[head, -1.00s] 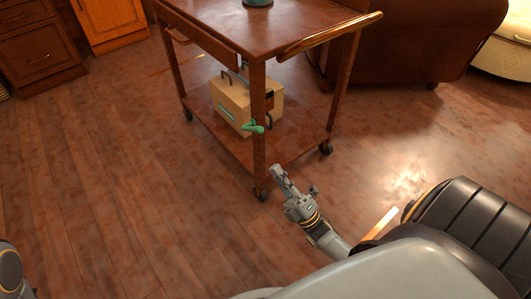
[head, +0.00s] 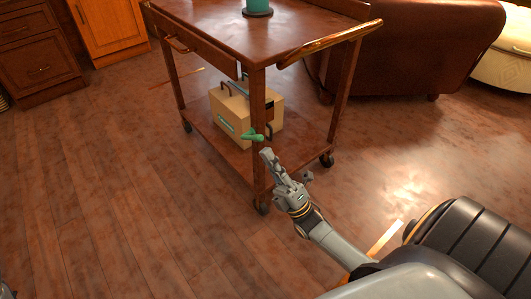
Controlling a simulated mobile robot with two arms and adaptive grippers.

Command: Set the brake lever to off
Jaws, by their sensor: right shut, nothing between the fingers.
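The green brake lever (head: 251,136) sits on the near front leg of a wooden trolley (head: 215,35), above its lower shelf. It points to the left in the head view; its on or off marking is too small to read. My right gripper (head: 268,156) is shut and empty. Its tip is just below and slightly right of the lever in the picture; I cannot tell whether they touch.
A beige box (head: 231,107) with a dark handle stands on the lower shelf. A teal object (head: 258,5) stands on the trolley top. A brown leather seat (head: 420,45) is behind right. The floor (head: 90,190) to the left is clear.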

